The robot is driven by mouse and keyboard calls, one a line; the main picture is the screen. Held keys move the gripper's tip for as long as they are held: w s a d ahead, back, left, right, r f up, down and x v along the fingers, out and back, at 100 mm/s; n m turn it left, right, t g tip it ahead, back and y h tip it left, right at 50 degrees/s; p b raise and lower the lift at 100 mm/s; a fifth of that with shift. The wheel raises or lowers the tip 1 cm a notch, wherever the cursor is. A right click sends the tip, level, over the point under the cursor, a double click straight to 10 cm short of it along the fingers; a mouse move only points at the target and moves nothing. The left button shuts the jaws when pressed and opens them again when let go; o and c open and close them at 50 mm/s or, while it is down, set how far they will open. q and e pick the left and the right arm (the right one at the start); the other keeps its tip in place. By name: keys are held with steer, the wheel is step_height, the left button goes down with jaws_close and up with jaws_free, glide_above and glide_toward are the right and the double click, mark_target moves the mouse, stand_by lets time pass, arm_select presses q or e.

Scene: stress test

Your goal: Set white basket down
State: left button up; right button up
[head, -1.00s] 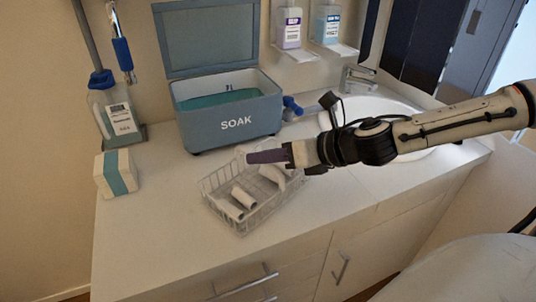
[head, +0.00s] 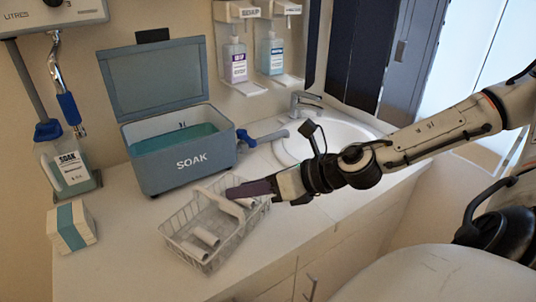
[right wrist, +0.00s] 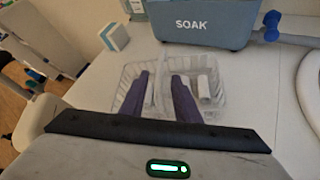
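The white wire basket (head: 181,250) stands on the white counter (head: 120,262) in front of the blue SOAK box, with white cylindrical pieces (head: 206,236) in it. It also shows in the right wrist view (right wrist: 127,76). Its white arched handle (head: 222,202) rises over the middle. My right gripper (head: 240,190) is at the handle, with purple fingers. In the right wrist view the fingers (right wrist: 160,90) are apart, one on each side of the handle, with gaps visible. My left gripper is not in view.
The blue SOAK box (head: 180,165) stands behind the basket with its lid up. A white and teal carton (head: 72,227) is at the left. A sink (head: 325,140) is behind my right arm. The counter front is clear.

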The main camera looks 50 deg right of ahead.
steer(key=shift+b+v, duration=0.8)
steer(key=shift+v, duration=1.95)
